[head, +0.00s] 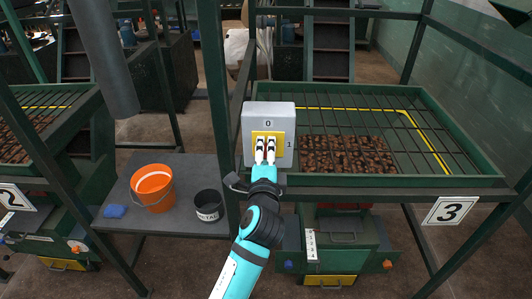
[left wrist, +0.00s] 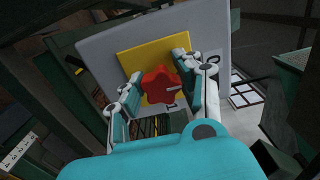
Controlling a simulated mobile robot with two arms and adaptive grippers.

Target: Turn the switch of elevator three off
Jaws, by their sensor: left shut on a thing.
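The switch box (head: 268,112) is a grey panel with a yellow plate (head: 257,138), marked 0 above and 1 to the right. It stands at the front left corner of the elevator with the 3 sign (head: 449,210). My left gripper (head: 265,145) is shut on the knob, one finger on each side. My right gripper is not in view.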

